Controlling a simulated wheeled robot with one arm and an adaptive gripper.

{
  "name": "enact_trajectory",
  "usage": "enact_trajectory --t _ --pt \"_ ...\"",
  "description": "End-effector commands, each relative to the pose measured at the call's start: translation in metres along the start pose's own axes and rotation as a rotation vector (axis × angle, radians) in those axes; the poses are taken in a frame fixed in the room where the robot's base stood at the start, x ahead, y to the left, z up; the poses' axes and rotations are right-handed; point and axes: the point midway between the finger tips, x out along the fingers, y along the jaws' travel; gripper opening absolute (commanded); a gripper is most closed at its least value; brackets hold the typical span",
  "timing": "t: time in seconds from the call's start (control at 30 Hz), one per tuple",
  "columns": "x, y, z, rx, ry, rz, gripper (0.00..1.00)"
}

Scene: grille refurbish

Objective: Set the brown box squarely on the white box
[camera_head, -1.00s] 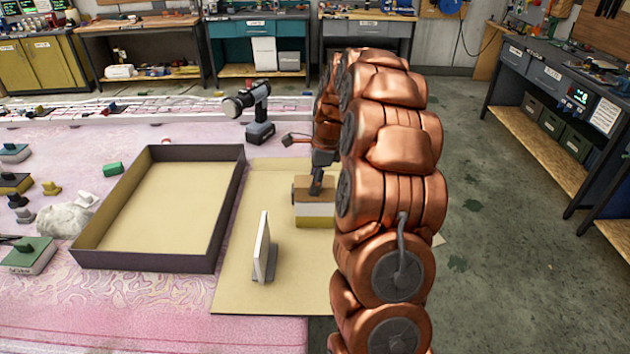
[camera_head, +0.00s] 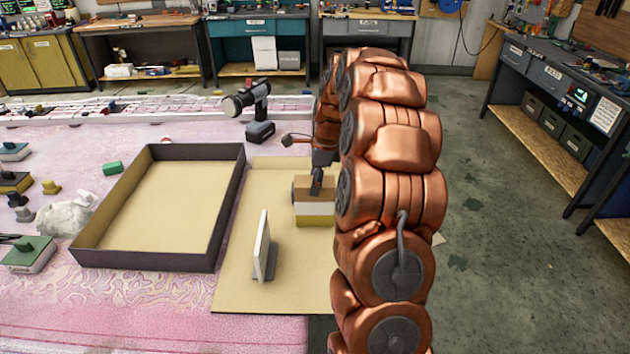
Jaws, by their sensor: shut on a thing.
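The brown box (camera_head: 304,188) is at the right part of the tan board, directly above the white box (camera_head: 312,210). The brown box appears to rest on the white box, with its near face about flush; any thin gap is too small to tell. A yellow block or band (camera_head: 316,222) shows under the white box. My gripper (camera_head: 317,183) comes down from behind and above and is shut on the brown box, with one dark finger against its near side. The right ends of the stack are hidden behind my copper-coloured arm.
The tan board (camera_head: 238,270) carries an upright white panel (camera_head: 262,245) in front of the stack. A dark-rimmed tray (camera_head: 150,261) lies to the left. A cordless drill (camera_head: 258,115) stands behind. Small blocks and a white cloth (camera_head: 66,217) lie at the far left.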

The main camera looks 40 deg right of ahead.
Motion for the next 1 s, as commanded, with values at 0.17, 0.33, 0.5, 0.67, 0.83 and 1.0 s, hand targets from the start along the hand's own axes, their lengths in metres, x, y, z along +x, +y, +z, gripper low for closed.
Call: enact_trajectory --t 0.17,0.33,0.5,0.67,0.83,1.0 --pt "-0.0003 -0.0002 0.0001 0.0 0.0 -0.001 0.19" --pt "-0.0002 -0.0001 0.0001 0.0 0.0 0.0 0.19" --pt "0.0 -0.0001 0.0001 0.0 0.0 0.0 0.19" --pt "0.0011 -0.0001 -0.0002 0.0 0.0 0.0 0.19" --pt "0.0023 0.0 -0.0004 0.0 0.0 0.0 0.59" --pt "0.0021 -0.0001 -0.0004 0.0 0.0 0.0 0.76"
